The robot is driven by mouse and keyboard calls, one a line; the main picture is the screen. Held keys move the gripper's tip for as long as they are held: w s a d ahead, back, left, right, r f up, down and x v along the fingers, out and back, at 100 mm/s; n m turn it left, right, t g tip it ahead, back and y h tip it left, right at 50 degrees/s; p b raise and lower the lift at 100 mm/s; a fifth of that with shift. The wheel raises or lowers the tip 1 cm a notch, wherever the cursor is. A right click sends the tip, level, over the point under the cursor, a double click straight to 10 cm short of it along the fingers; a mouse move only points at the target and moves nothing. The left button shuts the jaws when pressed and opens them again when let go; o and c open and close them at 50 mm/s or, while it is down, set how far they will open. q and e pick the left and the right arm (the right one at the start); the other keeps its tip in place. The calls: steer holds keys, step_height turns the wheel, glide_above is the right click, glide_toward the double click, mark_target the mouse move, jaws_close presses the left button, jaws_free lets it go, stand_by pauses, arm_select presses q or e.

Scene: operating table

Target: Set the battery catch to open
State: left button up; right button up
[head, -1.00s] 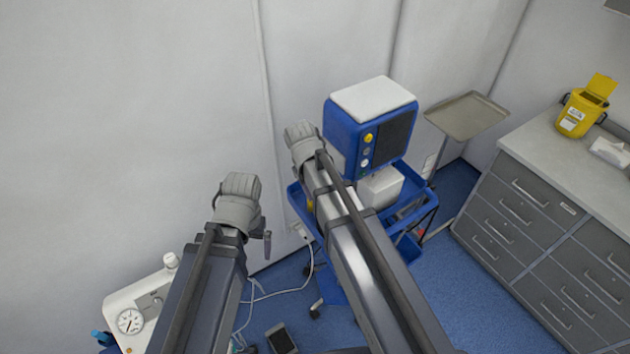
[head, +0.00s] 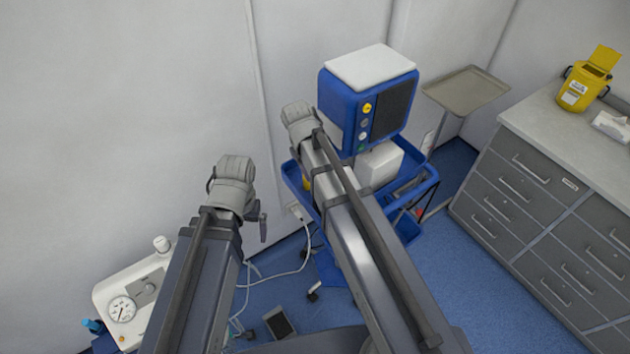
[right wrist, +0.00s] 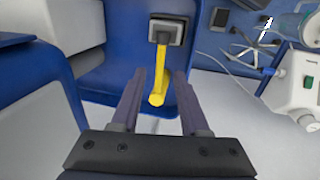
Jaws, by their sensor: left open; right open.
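The yellow catch lever (right wrist: 162,72) shows in the right wrist view, running down from a grey housing (right wrist: 168,29) on a blue panel. A bit of yellow (head: 308,183) also shows behind my right arm in the head view, on the blue cart. My right gripper (right wrist: 160,76) is open, with one finger on each side of the lever; I cannot tell whether either finger touches it. In the head view the right gripper is hidden behind its arm. My left gripper (head: 262,228) hangs from the left wrist, open, small in the picture and away from the cart.
The blue cart (head: 293,182) carries a blue monitor (head: 340,107) with a white top. A tray stand (head: 467,90) and grey drawers (head: 530,205) are at the right. A white gauge unit (head: 100,298) stands at lower left, with cables (head: 280,278) on the floor.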

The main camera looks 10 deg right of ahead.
steer(key=f, duration=0.1)
steer(key=f+b, duration=0.1)
steer(key=shift+w+d+f, duration=0.1)
steer(key=shift+d+f, duration=0.1)
steer(key=shift+f, duration=0.1)
arm_select(q)
step_height(320, 180, down, 3)
steer(key=shift+r, duration=0.2)
arm_select(e)
jaws_close()
stand_by(0.9)
